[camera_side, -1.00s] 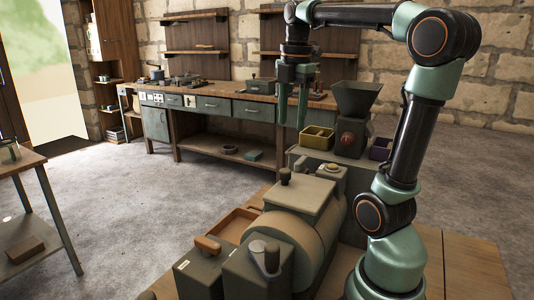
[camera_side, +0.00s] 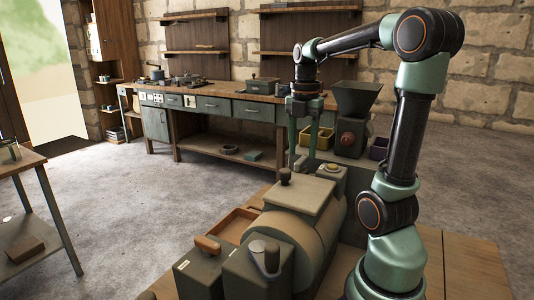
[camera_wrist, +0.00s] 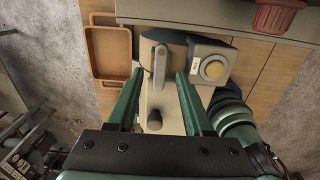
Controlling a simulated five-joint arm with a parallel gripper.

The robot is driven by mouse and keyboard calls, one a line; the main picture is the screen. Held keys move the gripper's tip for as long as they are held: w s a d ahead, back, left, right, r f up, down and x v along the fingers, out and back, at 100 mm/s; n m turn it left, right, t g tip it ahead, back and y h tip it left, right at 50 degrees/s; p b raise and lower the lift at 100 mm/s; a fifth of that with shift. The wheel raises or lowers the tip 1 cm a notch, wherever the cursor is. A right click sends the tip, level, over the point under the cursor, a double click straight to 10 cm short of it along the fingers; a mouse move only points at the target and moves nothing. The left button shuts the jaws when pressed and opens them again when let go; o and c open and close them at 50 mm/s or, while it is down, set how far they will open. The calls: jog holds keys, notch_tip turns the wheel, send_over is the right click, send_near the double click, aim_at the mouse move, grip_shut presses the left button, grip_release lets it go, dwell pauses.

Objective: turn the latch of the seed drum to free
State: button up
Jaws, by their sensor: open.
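The seed drum (camera_side: 318,232) is a pale cylinder on the near bench, with a boxy cream lid (camera_side: 298,196) and a dark knob on top. In the wrist view the dark knob (camera_wrist: 154,120) sits on the pale top. A grey lever (camera_wrist: 160,62), seemingly the latch, lies roughly lengthwise near the far end of that top. My gripper (camera_side: 302,158) points down above the drum's far end. In the wrist view its green fingers (camera_wrist: 158,76) are apart, with the lever's area between their tips. I see no contact, and the lever is not clear in the side view.
A grey block with a yellow button (camera_wrist: 212,68) stands just right of the fingers. A wooden tray (camera_wrist: 108,50) lies to the left. A hopper (camera_side: 355,100) and a yellow bin (camera_side: 318,138) stand behind the drum. A grey box with a wooden handle (camera_side: 205,262) is in front.

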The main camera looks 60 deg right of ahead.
jog(key=shift+f, duration=1.15)
grip_shut()
